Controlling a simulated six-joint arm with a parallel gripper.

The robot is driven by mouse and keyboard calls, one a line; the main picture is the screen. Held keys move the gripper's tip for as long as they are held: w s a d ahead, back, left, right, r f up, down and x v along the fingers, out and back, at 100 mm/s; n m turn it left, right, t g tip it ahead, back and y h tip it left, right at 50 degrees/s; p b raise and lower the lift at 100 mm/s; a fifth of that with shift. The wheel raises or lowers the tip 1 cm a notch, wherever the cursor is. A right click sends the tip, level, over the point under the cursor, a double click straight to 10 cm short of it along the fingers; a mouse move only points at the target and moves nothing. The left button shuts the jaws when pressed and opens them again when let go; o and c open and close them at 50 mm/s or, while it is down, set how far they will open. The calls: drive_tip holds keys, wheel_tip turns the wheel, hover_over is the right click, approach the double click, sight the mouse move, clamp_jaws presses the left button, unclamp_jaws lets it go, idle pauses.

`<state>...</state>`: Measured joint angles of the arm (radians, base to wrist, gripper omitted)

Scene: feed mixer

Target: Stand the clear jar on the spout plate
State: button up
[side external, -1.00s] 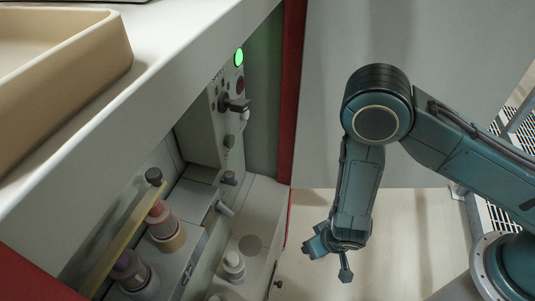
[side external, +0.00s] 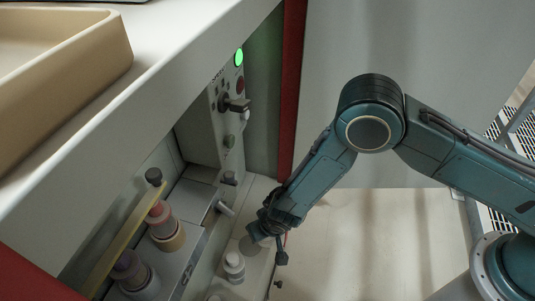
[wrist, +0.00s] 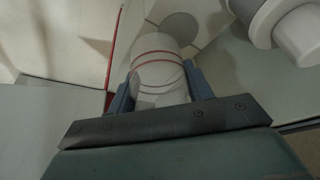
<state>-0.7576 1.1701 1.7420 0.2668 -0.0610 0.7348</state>
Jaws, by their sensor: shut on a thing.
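My gripper (side external: 264,232) is low inside the machine's bay. In the wrist view my gripper (wrist: 161,90) is shut on the clear jar (wrist: 157,50), a see-through cylinder with thin red rings, with one finger on each side. In the side view the jar is mostly hidden by my gripper. A grey round disc (side external: 247,245) on the bay floor looks like the spout plate. A grey disc also shows beyond the jar in the wrist view (wrist: 180,25). I cannot tell whether the jar touches it.
A white capped container (side external: 234,265) stands close to the disc. A thick white cylinder (wrist: 300,35) shows at the wrist view's upper right.

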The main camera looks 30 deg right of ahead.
drive_tip(key=w+a+f, duration=0.2)
drive_tip(key=w+a, duration=0.1)
drive_tip(key=shift+w+a, duration=0.1)
drive_tip(key=shift+f, duration=0.55)
drive_tip(key=shift+f, duration=0.1)
drive_tip(key=shift+f, duration=1.55)
drive_tip(key=shift+w+a+f, duration=0.2)
drive_tip(key=shift+f, duration=0.1)
drive_tip(key=shift+f, duration=0.15)
drive_tip(key=o, duration=1)
drive_tip(key=shift+c, duration=0.2)
